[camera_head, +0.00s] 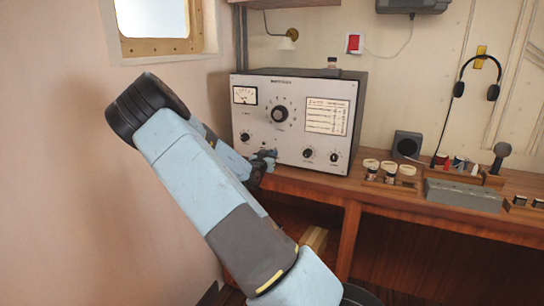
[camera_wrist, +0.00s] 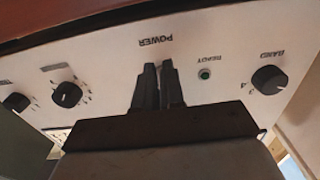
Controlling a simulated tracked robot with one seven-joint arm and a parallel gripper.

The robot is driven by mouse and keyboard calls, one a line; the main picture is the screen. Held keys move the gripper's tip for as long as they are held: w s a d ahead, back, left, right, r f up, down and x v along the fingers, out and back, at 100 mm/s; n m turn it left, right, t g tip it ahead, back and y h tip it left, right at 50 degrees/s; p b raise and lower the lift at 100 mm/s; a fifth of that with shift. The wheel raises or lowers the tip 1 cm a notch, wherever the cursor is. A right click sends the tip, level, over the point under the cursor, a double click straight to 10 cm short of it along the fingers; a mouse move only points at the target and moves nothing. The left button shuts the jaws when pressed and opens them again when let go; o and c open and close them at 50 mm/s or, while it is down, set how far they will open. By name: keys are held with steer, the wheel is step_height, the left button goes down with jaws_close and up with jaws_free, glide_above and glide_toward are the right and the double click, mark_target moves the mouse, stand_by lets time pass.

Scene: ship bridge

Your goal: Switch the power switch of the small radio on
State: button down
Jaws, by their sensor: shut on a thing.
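The radio (camera_head: 290,140) is a box with a pale front panel on the wooden desk, with a meter, a large dial and several knobs. Its panel (camera_wrist: 225,45) appears upside down in the wrist view, with the label POWER (camera_wrist: 156,41) just beyond my fingertips. My gripper (camera_wrist: 158,70) is shut at the power switch, which my fingers hide, so its position cannot be told. In the head view my gripper (camera_head: 264,156) is at the panel's lower left.
Several white-capped jars (camera_head: 388,173), a grey box (camera_head: 464,195) and a small speaker (camera_head: 407,146) stand right of the radio. A headset (camera_head: 459,89) hangs on the wall. The desk's front edge (camera_head: 400,207) runs below.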

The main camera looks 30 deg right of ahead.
steer(key=shift+w+r, duration=0.1)
stand_by(0.3)
steer(key=shift+a+r+y, duration=0.1)
steer(key=shift+y, duration=0.2)
steer(key=r+g+y, duration=0.1)
steer(key=g+y, duration=0.1)
steer(key=shift+r+g+y, duration=0.2)
steer(key=shift+g+y, duration=0.1)
steer(key=shift+y, duration=0.1)
steer(key=shift+w+d+r+g+y, duration=0.15)
steer(key=shift+r+g+y, duration=0.35)
steer(key=shift+g+y, duration=0.4)
steer(key=shift+w+d+r+g+y, duration=0.15)
steer(key=shift+r+g+y, duration=0.4)
steer(key=shift+y, duration=0.65)
steer(key=c, duration=1.2)
jaws_free()
steer(key=shift+f+g, duration=0.15)
steer(key=shift+g, duration=0.1)
steer(key=shift+c, duration=0.2)
steer(key=shift+s, duration=0.1)
steer(key=v, duration=1.3)
steer(key=shift+s+r, duration=0.15)
steer(key=shift+r, duration=0.05)
